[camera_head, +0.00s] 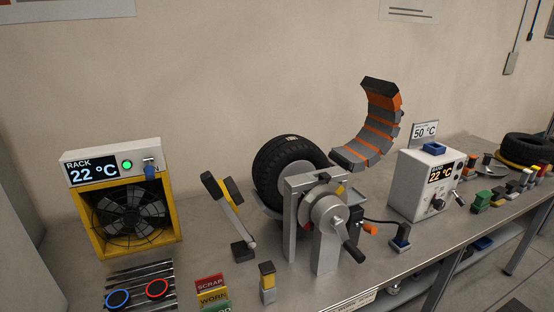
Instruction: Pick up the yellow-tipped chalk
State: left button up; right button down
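A small upright grey block with a yellow band and a dark top (267,282) stands near the table's front edge, left of the clamp. It may be the yellow-tipped chalk, but I cannot tell for sure. Several small coloured pieces (498,195), with green, red, yellow and white parts, stand at the right of the table; they are too small to tell whether one is the chalk. Neither of my grippers shows in the head view.
A black tyre (283,178) sits behind the metal clamp with its crank (320,212). A fan heater (125,215) stands left, a white control box (423,185) right. Coloured cards (211,297) and dark rods (140,268) lie at the front left. A segmented orange-grey arc (377,128) rises behind.

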aim_at(535, 169)
jog(key=z, duration=1.6)
jog(key=i+l+u, duration=0.15)
jog(key=u, duration=0.2)
jog(key=i+l+u, duration=0.15)
jog(key=u, duration=0.2)
